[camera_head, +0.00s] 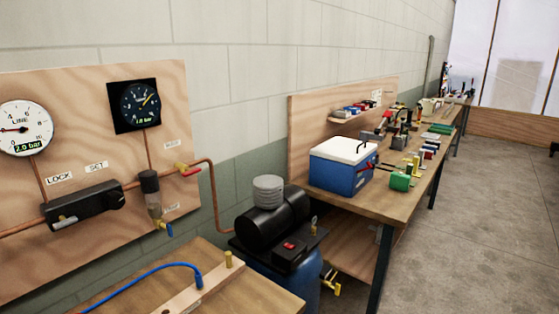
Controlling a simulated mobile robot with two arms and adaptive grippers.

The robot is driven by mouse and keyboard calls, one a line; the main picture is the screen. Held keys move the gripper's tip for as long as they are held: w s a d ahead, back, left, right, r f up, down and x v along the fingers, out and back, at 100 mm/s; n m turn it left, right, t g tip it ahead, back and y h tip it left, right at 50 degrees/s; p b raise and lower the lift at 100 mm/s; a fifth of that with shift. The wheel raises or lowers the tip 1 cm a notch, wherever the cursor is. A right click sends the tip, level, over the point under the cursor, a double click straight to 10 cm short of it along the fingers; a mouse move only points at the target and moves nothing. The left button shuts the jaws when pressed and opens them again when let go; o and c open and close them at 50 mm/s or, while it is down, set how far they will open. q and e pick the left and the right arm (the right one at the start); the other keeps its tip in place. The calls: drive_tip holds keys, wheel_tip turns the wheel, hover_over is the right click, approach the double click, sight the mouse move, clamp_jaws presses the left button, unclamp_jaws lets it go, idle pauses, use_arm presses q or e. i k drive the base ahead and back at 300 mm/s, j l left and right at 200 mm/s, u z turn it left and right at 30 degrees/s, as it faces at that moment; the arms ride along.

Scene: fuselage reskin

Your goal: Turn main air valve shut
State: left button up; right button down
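A small valve with a red lever (187,169) sits on the copper pipe (214,190) at the right edge of the wooden wall panel. The lever lies nearly along the pipe, tilted slightly. A small white label above it is too small to read, so I cannot confirm that this is the main air valve. A brass tap with a yellow handle (330,284) is low on the blue tank (297,282) of the compressor. Neither of my grippers is in view.
The wooden panel (90,250) carries a white gauge (24,128), a black gauge (140,105) and a black regulator (84,207). A black compressor (272,216) stands beside it. A wooden bench (220,285) is in front. Open floor (480,240) lies at right.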

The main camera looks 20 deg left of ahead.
sight(189, 172)
drive_tip(key=i+l+u, duration=0.1)
drive_tip(key=u, duration=0.65)
drive_tip(key=i+l+u, duration=0.4)
drive_tip(key=l, duration=0.25)
drive_tip(key=i+l+u, duration=0.2)
drive_tip(key=l, duration=0.15)
drive_tip(key=l+u, duration=0.2)
drive_tip(key=l, duration=0.15)
